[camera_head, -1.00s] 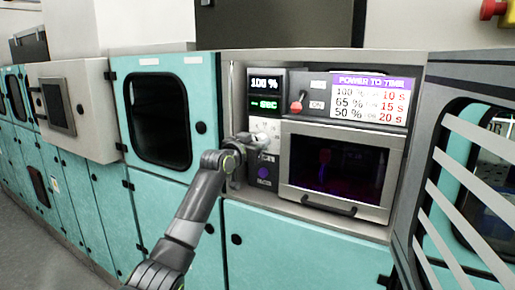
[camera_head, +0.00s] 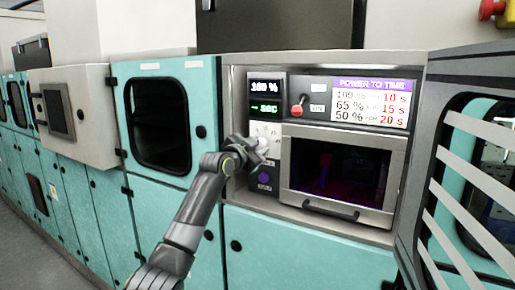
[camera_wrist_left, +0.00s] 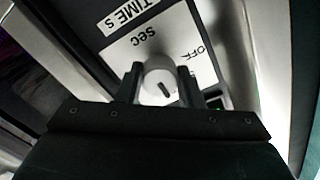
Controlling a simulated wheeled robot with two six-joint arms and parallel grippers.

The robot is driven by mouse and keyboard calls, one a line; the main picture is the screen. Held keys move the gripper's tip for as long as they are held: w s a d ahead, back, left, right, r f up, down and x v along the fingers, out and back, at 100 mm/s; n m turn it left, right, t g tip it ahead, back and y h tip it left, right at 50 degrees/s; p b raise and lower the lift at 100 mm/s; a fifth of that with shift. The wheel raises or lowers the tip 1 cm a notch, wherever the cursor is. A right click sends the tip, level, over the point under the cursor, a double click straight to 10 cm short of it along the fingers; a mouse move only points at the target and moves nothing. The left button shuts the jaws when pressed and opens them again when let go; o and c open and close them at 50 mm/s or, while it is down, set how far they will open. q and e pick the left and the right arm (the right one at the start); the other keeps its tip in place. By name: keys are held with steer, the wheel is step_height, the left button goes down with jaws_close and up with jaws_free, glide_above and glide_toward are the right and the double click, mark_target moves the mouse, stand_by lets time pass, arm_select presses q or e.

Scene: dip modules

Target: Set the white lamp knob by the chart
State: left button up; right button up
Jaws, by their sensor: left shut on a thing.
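The white lamp knob (camera_wrist_left: 158,76) shows in the left wrist view between the two dark fingers of my left gripper (camera_wrist_left: 159,88). The gripper is shut on it. The knob has a dark mark on its face and sits on a white plate (camera_wrist_left: 128,50) lettered "sec" and "OFF". In the head view my left gripper (camera_head: 258,150) is against the control panel and hides the knob. The chart (camera_head: 368,102), headed "POWER TO TIME", reads 100 % for 10 s, 65 % for 15 s, 50 % for 20 s. The display (camera_head: 265,97) reads about 100 % above, dashes and "sec" below.
A red toggle switch (camera_head: 298,107) stands right of the display. A purple button (camera_head: 264,177) is below the gripper. A dark-windowed chamber door (camera_head: 338,172) with a handle is to the right. An open slatted door (camera_head: 470,170) stands at far right.

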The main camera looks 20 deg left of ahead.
arm_select(q)
steer(key=shift+f, duration=0.1)
steer(key=o, duration=1)
steer(key=shift+c, duration=0.2)
steer(key=shift+s, duration=0.15)
steer(key=b+v, duration=0.4)
steer(key=v, duration=1.3)
steer(key=shift+a, duration=0.1)
